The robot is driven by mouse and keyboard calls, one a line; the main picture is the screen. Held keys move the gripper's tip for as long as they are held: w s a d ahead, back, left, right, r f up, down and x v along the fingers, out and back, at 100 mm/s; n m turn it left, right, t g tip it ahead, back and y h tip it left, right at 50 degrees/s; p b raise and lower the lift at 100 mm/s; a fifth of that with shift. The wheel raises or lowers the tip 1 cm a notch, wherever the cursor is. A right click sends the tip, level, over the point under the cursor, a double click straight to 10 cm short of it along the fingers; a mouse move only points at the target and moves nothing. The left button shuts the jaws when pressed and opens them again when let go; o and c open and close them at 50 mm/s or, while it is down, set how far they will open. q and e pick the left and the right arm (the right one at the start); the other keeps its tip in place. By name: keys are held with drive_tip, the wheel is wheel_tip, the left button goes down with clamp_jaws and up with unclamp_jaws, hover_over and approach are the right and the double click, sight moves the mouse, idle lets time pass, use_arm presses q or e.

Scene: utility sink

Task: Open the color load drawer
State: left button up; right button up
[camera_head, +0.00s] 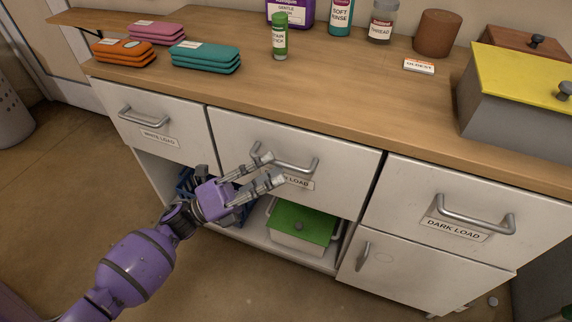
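The middle drawer (340,160) of the wooden-topped cabinet is closed. My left gripper (270,170) comes from the lower left in front of this handle. Its two fingers are apart, with nothing seen held between them. I cannot tell whether a finger touches the handle. My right gripper is not in view.
Closed drawers flank it: "WHITE LOAD" (188,128) left, "DARK LOAD" (400,195) right. Below, a green-lidded box (302,224) stands on an open shelf beside a cupboard door (395,270). Folded cloths (205,56), bottles and a yellow-lidded box (515,115) are on the counter.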

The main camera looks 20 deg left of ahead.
sight(286, 165)
use_arm(q)
drive_tip(key=shift+x, duration=2.1)
drive_tip(key=shift+f, duration=0.1)
clamp_jaws()
